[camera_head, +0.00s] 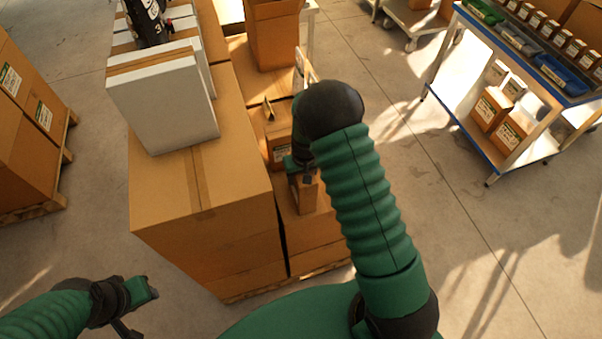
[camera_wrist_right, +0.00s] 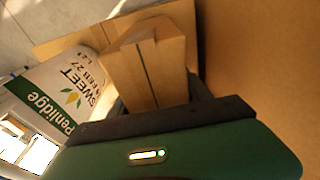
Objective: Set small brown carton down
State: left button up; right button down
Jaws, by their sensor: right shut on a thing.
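The small brown carton (camera_head: 309,196) is in my right gripper (camera_head: 304,180), over the front right of the stacked large cartons. In the right wrist view the small brown carton (camera_wrist_right: 147,66) stands between the fingers, with its taped seam facing the camera. The right gripper is shut on it. I cannot tell whether its base touches the carton top (camera_head: 318,229) below. My right forearm hides part of the gripper. My left gripper (camera_head: 142,309) is at the lower left, empty, its fingers apart, away from the stack.
A large carton (camera_head: 205,215) rises close left of the held carton. Another labelled carton (camera_head: 278,143) and an open tall carton (camera_head: 272,35) are behind it. A white box (camera_head: 160,105) lies on the stack. A printed white bag (camera_wrist_right: 65,90) is near the gripper. A blue-edged cart (camera_head: 500,90) stands right.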

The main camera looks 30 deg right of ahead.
jog(key=c, duration=0.7)
grip_release()
jog(key=shift+o, duration=1.1)
jog(key=shift+w+a+f, duration=0.1)
jog(key=shift+w, duration=0.1)
jog(key=shift+r+p, duration=0.3)
jog(key=r, duration=0.4)
jog(key=s+r+b, duration=0.1)
jog(key=r, duration=0.2)
jog(key=s+r+b, duration=0.1)
jog(key=r, duration=0.3)
jog(key=shift+a+r, duration=0.2)
jog(key=shift+r, duration=0.1)
jog(key=shift+w, duration=0.1)
jog(key=shift+d+f, duration=0.1)
